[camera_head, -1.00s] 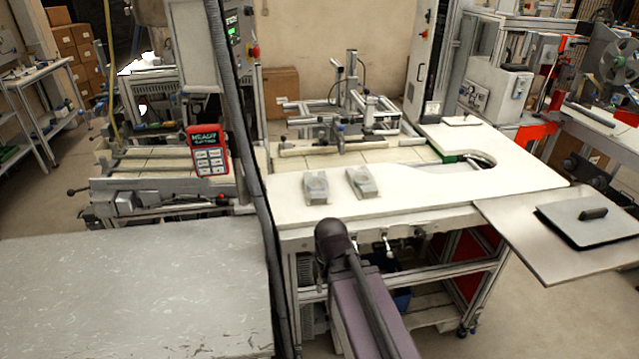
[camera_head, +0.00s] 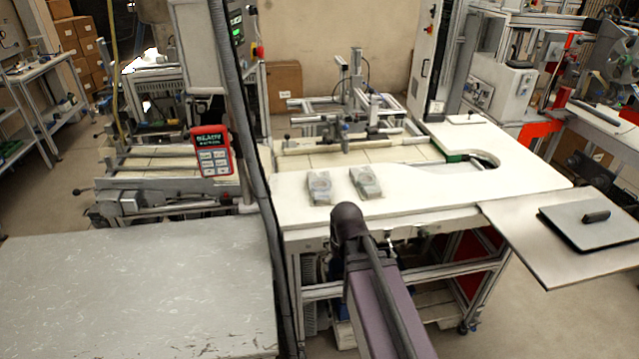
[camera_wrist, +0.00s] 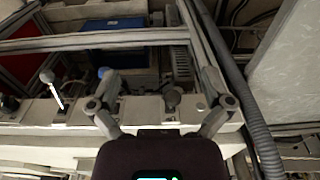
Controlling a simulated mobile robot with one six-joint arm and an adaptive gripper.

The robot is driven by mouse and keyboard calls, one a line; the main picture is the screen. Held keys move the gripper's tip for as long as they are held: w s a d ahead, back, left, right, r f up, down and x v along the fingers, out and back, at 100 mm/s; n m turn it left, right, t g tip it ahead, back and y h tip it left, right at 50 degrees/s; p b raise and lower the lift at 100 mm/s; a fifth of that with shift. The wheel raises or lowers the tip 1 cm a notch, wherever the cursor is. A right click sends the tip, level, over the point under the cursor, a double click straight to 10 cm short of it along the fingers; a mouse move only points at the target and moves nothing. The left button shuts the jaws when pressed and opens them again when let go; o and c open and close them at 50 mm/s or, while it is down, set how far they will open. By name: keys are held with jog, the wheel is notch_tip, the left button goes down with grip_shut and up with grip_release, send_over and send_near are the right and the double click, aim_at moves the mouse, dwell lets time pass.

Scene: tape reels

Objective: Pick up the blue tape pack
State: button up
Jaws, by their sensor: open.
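I cannot make out a clearly blue tape pack. Two small greyish, clear-looking packs, a left one (camera_head: 319,187) and a right one (camera_head: 366,183), lie side by side near the front edge of the white worktop (camera_head: 440,195). A blue box-like thing (camera_wrist: 118,32) shows below a frame bar in the wrist view; I cannot tell what it is. My gripper (camera_wrist: 160,108) has its fingers spread wide with nothing between them, above the bench's edge and frame. In the head view my arm rises before the worktop; the gripper itself is hidden there.
A red-and-black sign device (camera_head: 212,152) stands left of a dark vertical post and cable. A grey table (camera_head: 130,290) fills the front left. A lower side panel (camera_head: 530,245) with a dark plate (camera_head: 590,226) juts out right. Much of the worktop is bare.

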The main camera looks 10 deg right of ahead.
jog(key=w+d+r+n+t+p, duration=0.1)
jog(key=w+r+t+p, duration=0.2)
jog(key=w+r+p, duration=1.1)
jog(key=w+r, duration=0.2)
jog(key=w, duration=0.4)
jog(key=shift+r+t+y, duration=0.3)
jog(key=shift+r+y, duration=0.1)
jog(key=shift+d, duration=0.1)
jog(key=b, duration=0.8)
send_near(324, 196)
jog(key=x, duration=0.4)
jog(key=shift+f, duration=0.3)
jog(key=shift+f, duration=0.1)
jog(key=shift+b+x, duration=2.3)
jog(key=shift+x, duration=0.25)
jog(key=c, duration=1)
jog(key=shift+r, duration=0.25)
